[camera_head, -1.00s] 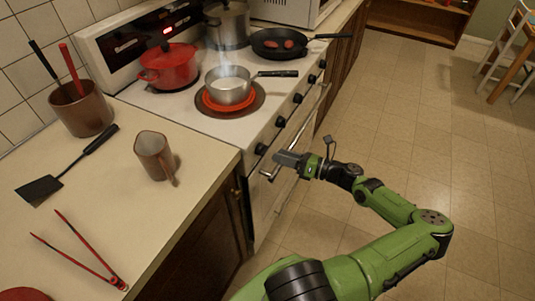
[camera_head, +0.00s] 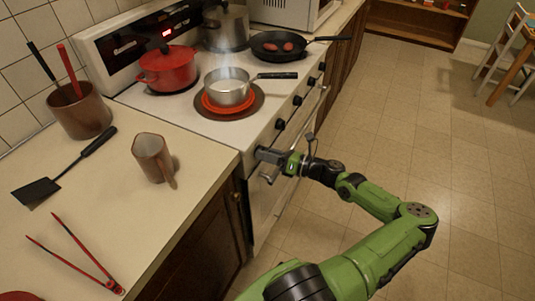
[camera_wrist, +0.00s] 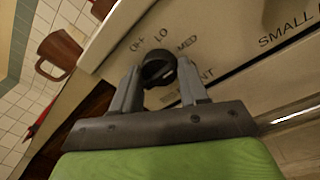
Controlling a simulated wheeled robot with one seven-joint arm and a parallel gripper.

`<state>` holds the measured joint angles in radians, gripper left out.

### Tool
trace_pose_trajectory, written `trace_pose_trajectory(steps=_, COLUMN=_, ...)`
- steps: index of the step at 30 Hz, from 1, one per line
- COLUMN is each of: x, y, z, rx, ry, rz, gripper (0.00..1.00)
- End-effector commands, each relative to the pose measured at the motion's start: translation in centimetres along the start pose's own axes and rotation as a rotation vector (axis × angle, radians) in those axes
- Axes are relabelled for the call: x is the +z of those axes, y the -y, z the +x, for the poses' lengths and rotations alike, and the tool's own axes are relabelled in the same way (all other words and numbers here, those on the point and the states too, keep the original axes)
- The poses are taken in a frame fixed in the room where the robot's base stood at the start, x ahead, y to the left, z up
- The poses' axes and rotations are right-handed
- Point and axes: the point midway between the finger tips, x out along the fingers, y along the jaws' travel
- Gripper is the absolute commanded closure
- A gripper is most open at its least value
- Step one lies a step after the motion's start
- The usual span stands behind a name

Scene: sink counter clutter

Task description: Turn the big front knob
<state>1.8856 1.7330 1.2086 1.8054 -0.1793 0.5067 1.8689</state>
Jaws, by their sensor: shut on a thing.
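The black front knob (camera_wrist: 158,66) sits on the stove's front panel, with OFF, LO and MED printed around it in the wrist view. My gripper (camera_wrist: 159,78) has one finger on each side of the knob and is shut on it. In the head view my gripper (camera_head: 263,154) is up against the near end of the stove front (camera_head: 262,185) and hides that knob. Several other black knobs, such as one (camera_head: 280,124), run along the panel farther off.
A steaming saucepan (camera_head: 228,92) stands on a glowing red burner, its handle pointing right. A red pot (camera_head: 168,70), a steel pot (camera_head: 227,28) and a frying pan (camera_head: 275,46) share the stovetop. A mug (camera_head: 152,158) stands on the near counter.

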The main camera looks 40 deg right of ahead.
Motion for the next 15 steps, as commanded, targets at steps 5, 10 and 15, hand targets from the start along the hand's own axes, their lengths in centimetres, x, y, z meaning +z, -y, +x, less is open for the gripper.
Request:
trace_pose_trajectory(steps=5, x=0.13, y=-0.07, z=0.00, rx=-0.002, ry=-0.005, rz=-0.041, gripper=0.87)
trace_pose_trajectory(steps=10, x=0.26, y=-0.17, z=0.00, rx=-0.007, ry=-0.014, rz=-0.137, gripper=0.87)
trace_pose_trajectory(steps=15, x=0.33, y=-0.20, z=0.01, rx=-0.014, ry=-0.026, rz=-0.276, gripper=0.87)
